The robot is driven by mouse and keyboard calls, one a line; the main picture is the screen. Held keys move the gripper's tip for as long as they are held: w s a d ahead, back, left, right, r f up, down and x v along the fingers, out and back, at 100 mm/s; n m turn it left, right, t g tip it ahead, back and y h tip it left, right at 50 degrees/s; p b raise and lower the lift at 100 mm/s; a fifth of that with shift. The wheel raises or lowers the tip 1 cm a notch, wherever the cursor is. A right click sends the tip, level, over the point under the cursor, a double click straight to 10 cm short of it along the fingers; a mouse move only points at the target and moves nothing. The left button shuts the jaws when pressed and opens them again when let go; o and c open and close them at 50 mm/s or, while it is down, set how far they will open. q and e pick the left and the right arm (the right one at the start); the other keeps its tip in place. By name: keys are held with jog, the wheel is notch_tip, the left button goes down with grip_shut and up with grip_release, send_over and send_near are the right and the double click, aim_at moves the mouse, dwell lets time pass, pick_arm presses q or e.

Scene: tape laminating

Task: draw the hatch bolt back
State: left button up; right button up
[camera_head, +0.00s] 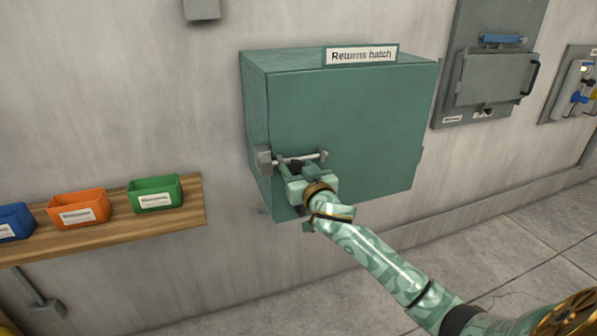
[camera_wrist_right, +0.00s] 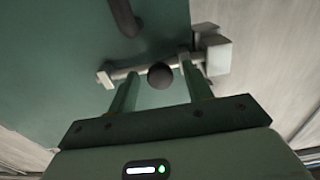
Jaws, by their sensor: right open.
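The green returns hatch (camera_head: 350,125) hangs on the wall, its door closed. Its bolt is a pale metal rod (camera_head: 310,156) lying across the lower left of the door. In the right wrist view, the rod runs from a small bracket (camera_wrist_right: 104,78) to a grey block (camera_wrist_right: 216,56) at the door's edge. A dark round bolt knob (camera_wrist_right: 160,76) stands on the rod. My right gripper (camera_head: 293,169) is at the bolt, open, with one finger on each side of the knob. Gaps show between knob and fingers. My left gripper is out of view.
A dark handle (camera_wrist_right: 124,18) stands on the door near the bolt. A wooden shelf (camera_head: 110,232) with green (camera_head: 155,193), orange (camera_head: 79,208) and blue bins (camera_head: 14,222) is at the left. A grey wall panel (camera_head: 494,78) is at the right. The floor below is clear.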

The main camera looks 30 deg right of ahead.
aim_at(311, 159)
grip_shut()
jog(key=d, duration=0.2)
jog(key=s+d+p, duration=0.1)
jog(key=d, duration=0.1)
jog(key=shift+d, duration=0.1)
jog(key=shift+c, duration=0.9)
grip_release()
jog(key=shift+d, duration=0.1)
jog(key=shift+o, duration=0.9)
jog(key=shift+d, duration=0.1)
